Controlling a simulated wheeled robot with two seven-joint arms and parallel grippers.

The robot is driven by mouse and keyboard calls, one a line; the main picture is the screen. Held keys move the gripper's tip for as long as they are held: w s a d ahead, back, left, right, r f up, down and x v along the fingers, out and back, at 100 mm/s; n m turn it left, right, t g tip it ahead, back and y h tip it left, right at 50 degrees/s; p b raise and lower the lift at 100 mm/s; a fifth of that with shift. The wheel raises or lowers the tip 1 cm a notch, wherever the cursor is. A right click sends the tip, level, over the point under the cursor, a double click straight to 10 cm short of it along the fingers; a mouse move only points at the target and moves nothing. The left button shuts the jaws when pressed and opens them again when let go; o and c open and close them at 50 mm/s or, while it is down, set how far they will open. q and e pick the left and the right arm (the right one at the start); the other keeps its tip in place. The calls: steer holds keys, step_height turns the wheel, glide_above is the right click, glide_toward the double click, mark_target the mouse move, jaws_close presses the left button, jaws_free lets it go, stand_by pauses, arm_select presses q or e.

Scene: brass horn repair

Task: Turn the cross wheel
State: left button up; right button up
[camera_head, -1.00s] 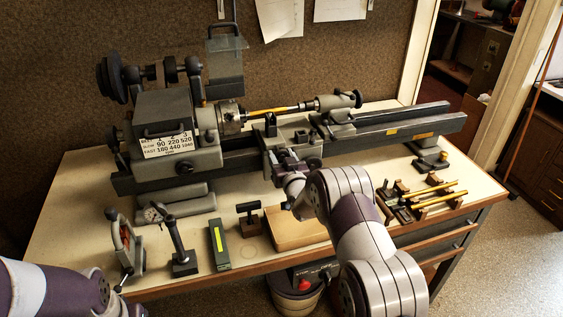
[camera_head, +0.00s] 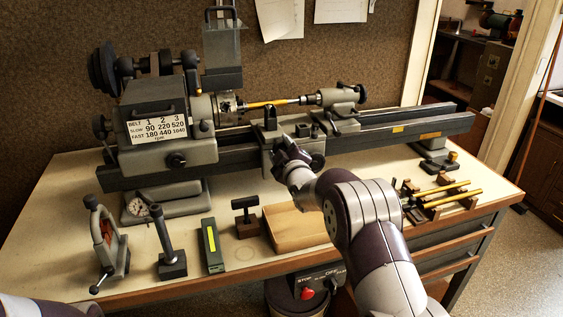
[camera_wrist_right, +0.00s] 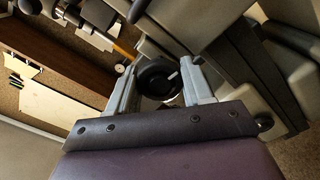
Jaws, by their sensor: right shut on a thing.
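The cross wheel (camera_wrist_right: 158,78) is a small black round wheel with a pale mark, seen between my fingers in the right wrist view. My right gripper (camera_wrist_right: 160,76) is shut on it, one finger on each side. In the head view my right gripper (camera_head: 283,150) is at the front of the lathe carriage (camera_head: 270,125), and it hides the wheel there. My right arm reaches in from the lower right. Only a bit of my left arm shows at the bottom left corner; its gripper is out of view.
The lathe (camera_head: 165,125) spans the bench. A brass piece (camera_head: 270,104) is held along its axis. Brass rods (camera_head: 445,193) lie on the right of the bench.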

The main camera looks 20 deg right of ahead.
steer(key=n+b, duration=0.3)
steer(key=b, duration=0.1)
steer(key=f+n+b, duration=0.1)
steer(key=n+b, duration=0.2)
steer(key=b, duration=0.1)
steer(key=shift+n, duration=0.4)
steer(key=shift+r+n+b, duration=0.2)
steer(key=shift+n+b, duration=0.9)
steer(key=shift+b, duration=0.3)
steer(key=shift+r, duration=0.1)
steer(key=o, duration=1)
steer(key=shift+o, duration=0.2)
steer(key=shift+r, duration=0.1)
steer(key=s+b, duration=0.1)
steer(key=s, duration=1.1)
steer(key=shift+s+d+b, duration=0.25)
steer(key=shift+s+b, duration=0.05)
steer(key=shift+s, duration=0.1)
